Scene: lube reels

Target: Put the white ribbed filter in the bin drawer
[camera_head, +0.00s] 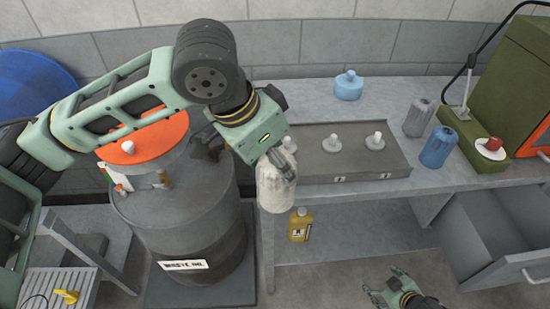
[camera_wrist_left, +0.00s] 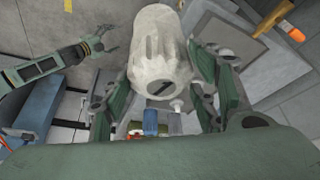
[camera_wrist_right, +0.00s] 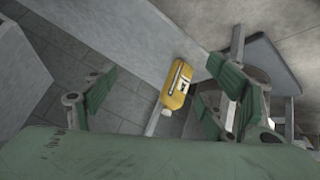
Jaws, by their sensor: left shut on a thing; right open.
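The white ribbed filter (camera_head: 275,187) hangs in my left gripper (camera_head: 283,165), in front of the bench's left end in the head view. In the left wrist view the filter (camera_wrist_left: 160,50) sits between the green finger pads of the left gripper (camera_wrist_left: 160,85), which are shut on it. The bin drawer (camera_head: 505,232) is at the lower right of the head view, pulled out, and its visible inside looks empty. My right gripper (camera_head: 392,287) is low at the bottom edge, open and empty. In the right wrist view its fingers (camera_wrist_right: 165,95) are spread wide.
A dark drum (camera_head: 190,235) with an orange top stands left of the filter. On the bench are a grey stand with white knobs (camera_head: 345,170), a blue jug (camera_head: 348,85), grey (camera_head: 419,117) and blue (camera_head: 438,147) ribbed filters, and a green machine (camera_head: 505,80). A yellow bottle (camera_head: 300,225) stands below.

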